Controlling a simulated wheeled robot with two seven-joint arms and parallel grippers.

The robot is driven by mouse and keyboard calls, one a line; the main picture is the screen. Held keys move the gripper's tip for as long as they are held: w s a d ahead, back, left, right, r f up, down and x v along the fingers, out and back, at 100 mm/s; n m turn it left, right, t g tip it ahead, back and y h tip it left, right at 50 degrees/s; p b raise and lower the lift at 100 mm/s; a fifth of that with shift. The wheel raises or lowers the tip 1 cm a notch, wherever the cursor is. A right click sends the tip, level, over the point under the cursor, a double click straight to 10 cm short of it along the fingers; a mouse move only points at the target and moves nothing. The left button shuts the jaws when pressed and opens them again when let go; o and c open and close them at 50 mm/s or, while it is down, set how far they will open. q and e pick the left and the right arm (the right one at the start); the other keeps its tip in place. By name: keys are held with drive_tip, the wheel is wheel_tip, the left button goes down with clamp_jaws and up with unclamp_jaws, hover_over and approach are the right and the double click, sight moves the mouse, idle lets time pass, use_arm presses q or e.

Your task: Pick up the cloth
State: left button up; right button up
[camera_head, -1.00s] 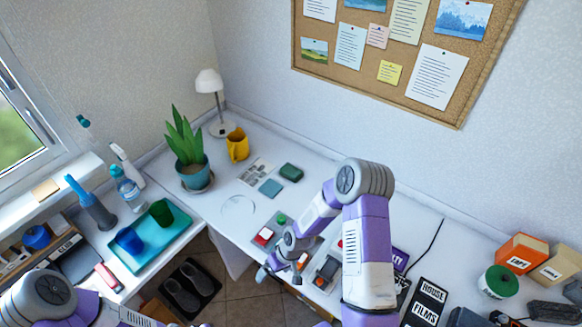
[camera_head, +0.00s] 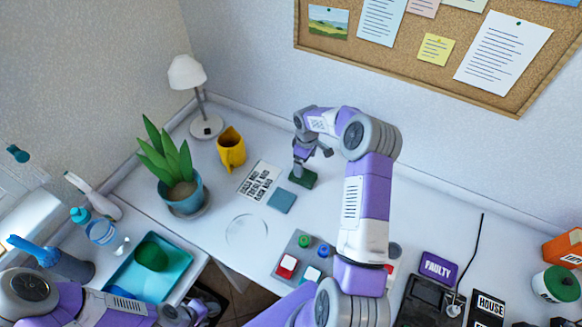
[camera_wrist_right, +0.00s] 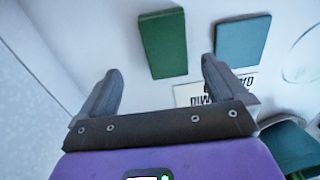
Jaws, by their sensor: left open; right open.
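A flat teal square (camera_head: 281,200), which looks like the cloth, lies on the white desk beside a printed card. A thicker dark green block (camera_head: 302,178) lies just behind it. My right gripper (camera_head: 308,160) is open and empty, above the green block. In the right wrist view, the green block (camera_wrist_right: 163,43) is beyond the gap between the open fingers of my right gripper (camera_wrist_right: 160,68). The teal square (camera_wrist_right: 242,40) lies to its right, past the right finger. My left gripper (camera_head: 196,314) is low at the left near the blue tray, with its fingers hard to make out.
A clear disc (camera_head: 246,230) lies in front. A button panel (camera_head: 298,258) is nearer. The wall rises behind the desk.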

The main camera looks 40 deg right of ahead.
sight(305, 175)
drive_tip(key=shift+s+d+f, duration=0.1)
drive_tip(key=shift+s+f, duration=0.2)
drive_tip(key=shift+f, duration=0.5)
drive_tip(key=shift+s+f, duration=0.2)
drive_tip(key=shift+f, duration=0.5)
drive_tip(key=f, duration=0.2)
drive_tip(key=f+b, duration=0.1)
drive_tip(key=f, duration=0.1)
drive_tip(key=shift+s+a+f, duration=0.1)
drive_tip(key=shift+a, duration=0.25)
drive_tip(key=c, duration=1)
use_arm(q)
drive_tip(key=shift+s+r+p, duration=0.2)
drive_tip(key=shift+s+p, duration=0.1)
drive_tip(key=shift+p, duration=0.45)
use_arm(e)
drive_tip(key=shift+r, duration=5.05)
drive_tip(key=shift+c, duration=0.3)
